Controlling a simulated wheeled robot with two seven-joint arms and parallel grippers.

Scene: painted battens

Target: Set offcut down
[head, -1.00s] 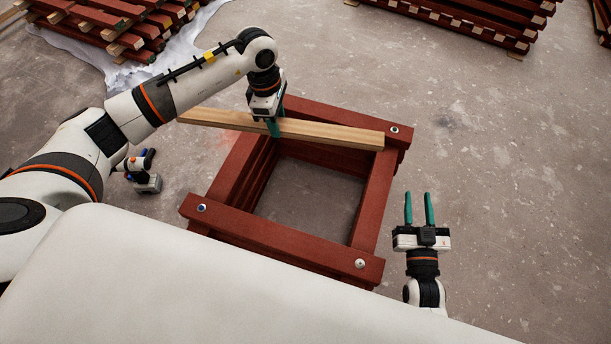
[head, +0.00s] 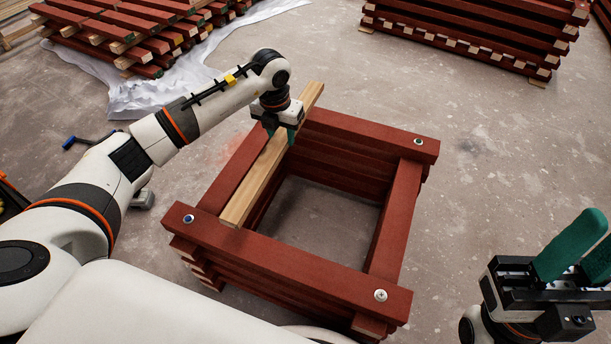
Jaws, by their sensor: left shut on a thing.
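The offcut (head: 258,182) is a bare, light-wood batten. My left gripper (head: 280,136) is shut on it near its far half, with teal fingers on either side. The offcut runs lengthwise along the left side of a square stack of red-painted battens (head: 320,262). Its near end is close to the front left corner and its far end reaches past the back batten. I cannot tell whether it touches the stack. My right gripper (head: 590,250) is at the lower right, clear of the stack, its teal fingers apart and empty.
Piles of red battens lie at the back left (head: 130,35) on a white sheet (head: 165,92) and at the back right (head: 460,35). A tool with a blue tip (head: 70,143) lies at the left, partly behind my arm. The concrete floor right of the stack is clear.

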